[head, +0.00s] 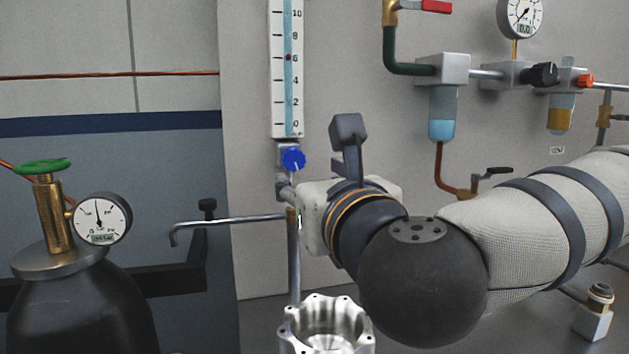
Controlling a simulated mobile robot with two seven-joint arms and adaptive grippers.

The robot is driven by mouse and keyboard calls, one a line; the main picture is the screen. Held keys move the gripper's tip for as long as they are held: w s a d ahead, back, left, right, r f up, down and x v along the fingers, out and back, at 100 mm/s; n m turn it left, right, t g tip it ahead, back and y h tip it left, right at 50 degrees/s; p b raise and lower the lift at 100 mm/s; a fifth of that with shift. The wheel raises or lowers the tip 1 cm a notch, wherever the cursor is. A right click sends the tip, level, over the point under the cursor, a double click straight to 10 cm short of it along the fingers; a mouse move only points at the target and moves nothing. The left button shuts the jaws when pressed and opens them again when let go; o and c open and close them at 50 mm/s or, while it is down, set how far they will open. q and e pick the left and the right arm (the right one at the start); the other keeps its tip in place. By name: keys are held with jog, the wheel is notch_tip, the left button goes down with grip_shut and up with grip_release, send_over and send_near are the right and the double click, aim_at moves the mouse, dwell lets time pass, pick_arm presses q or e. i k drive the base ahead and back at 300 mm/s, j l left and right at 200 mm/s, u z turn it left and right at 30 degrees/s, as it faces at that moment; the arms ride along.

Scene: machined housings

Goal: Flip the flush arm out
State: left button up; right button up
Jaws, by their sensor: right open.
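The flush arm (232,219) is a thin metal tube with a bent-down tip at its left end. It reaches left from an upright metal post (294,265), out past the wall panel's left edge. My right gripper (309,212) is at the post, just right of the tube's inner end. It points away from the camera; its fingers are mostly hidden behind its own body and wrist, so I cannot tell if it touches the tube. A silver machined housing (327,312) with a scalloped rim stands below the gripper. My left gripper is out of view.
A flow gauge (286,75) with a blue knob (293,159) hangs above the gripper. A black gas cylinder (82,310) with a dial gauge (102,218) stands at left. Filter bowls (443,115), valves and pipes fill the right wall. My right arm covers the lower right.

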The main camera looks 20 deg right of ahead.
aim_at(207, 206)
jog(key=k, duration=1)
